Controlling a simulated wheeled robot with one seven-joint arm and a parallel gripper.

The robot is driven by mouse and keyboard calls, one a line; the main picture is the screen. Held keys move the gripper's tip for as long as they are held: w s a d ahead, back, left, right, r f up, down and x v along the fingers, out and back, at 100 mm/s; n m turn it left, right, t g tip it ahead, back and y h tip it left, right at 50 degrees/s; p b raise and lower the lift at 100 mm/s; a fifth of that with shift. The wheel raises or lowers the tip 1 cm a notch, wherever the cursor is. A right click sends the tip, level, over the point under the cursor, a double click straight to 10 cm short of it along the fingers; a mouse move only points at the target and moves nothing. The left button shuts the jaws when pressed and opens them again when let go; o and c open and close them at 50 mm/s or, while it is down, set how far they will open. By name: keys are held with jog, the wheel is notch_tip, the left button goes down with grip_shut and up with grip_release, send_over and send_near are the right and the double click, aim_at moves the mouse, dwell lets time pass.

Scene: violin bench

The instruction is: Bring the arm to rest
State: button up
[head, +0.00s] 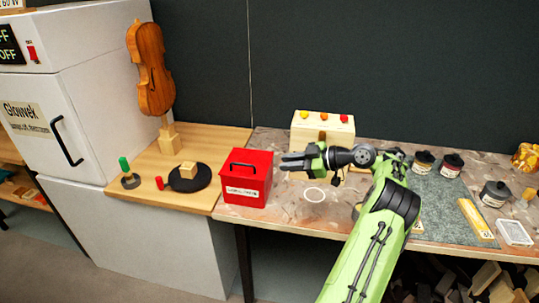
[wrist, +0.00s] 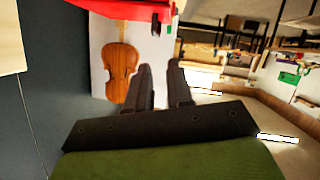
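My green arm reaches in from the lower right in the head view. My gripper (head: 284,161) points left, above and beside the right part of the red box (head: 246,178), whose lid has a dark handle. In the wrist view two dark fingers of my gripper (wrist: 160,66) stand apart with a gap between them, and nothing shows in it. The gripper is open and empty. The wrist view also shows the violin (wrist: 121,73) beyond the fingers and a red surface along the top edge.
The violin (head: 151,70) stands upright on a wooden block at the back left. A white cabinet (head: 95,110) is at far left. A cream box with coloured buttons (head: 322,133) stands behind my gripper. Several jars, including a dark one (head: 494,193), stand on the right.

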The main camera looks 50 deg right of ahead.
jog(key=w+a+r+g+p, duration=0.25)
jog(key=w+a+r, duration=0.45)
jog(key=a, duration=0.4)
jog(key=a+r+m+g+h+p, duration=0.1)
jog(key=a+r+g, duration=0.15)
jog(key=a, duration=0.65)
jog(key=a+r+m+g+h+p, duration=0.15)
jog(key=a+r, duration=0.25)
jog(key=a, duration=0.5)
jog(key=s+a+r+m+h+p, duration=0.2)
jog(key=s+a+r+m+p, duration=0.1)
jog(key=s+a, duration=0.85)
jog(key=s+d+f+m+p, duration=0.1)
jog(key=s+f+m, duration=0.1)
jog(key=s, duration=1)
jog(key=shift+s+d+f+m+g+h+p, duration=0.25)
jog(key=shift+s+m+g+h+p, duration=0.1)
jog(key=shift+h+p, duration=0.1)
